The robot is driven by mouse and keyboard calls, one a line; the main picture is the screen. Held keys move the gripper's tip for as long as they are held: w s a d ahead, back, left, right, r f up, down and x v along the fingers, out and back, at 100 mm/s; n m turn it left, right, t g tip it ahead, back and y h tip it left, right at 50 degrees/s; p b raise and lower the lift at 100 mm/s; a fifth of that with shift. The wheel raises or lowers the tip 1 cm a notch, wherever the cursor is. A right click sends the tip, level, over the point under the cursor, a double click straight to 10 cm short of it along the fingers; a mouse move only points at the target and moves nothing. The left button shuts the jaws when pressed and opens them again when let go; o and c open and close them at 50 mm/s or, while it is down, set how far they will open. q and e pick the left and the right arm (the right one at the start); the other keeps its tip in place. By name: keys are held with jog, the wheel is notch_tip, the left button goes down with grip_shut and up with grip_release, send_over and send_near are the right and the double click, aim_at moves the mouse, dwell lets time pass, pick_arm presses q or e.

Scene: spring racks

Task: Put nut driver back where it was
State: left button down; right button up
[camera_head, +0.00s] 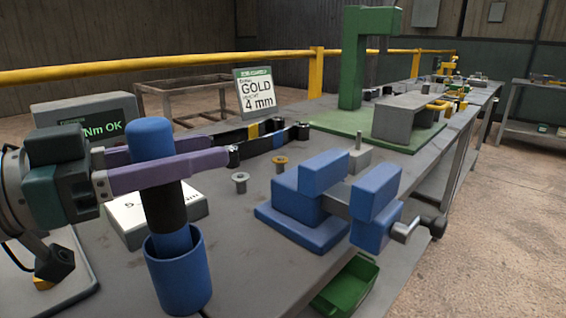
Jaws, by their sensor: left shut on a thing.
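My left gripper (175,165), with purple fingers, is shut on a thick upright blue tool with a black band, which I take to be the nut driver (165,207). Its blue top stands above the fingers. Its lower blue end is at the mouth of a blue cup (181,278) and looks to be inside it. The cup's front wall hides the tip, so I cannot tell how deep it sits. My right gripper is not in view.
A blue vise (308,196) stands right of the cup. Two small flanged pieces (240,182) stand between them. Black banded tools (283,137) lie behind, near a "GOLD 4 mm" sign (257,94). A green press (353,60) stands farther back. A green bin (347,285) is below the bench edge.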

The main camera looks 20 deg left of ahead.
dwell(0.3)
pick_arm(q)
jog(key=shift+c, duration=1.9)
grip_release()
jog(key=shift+f, duration=0.15)
jog(key=shift+a, duration=0.1)
jog(key=v, duration=1.2)
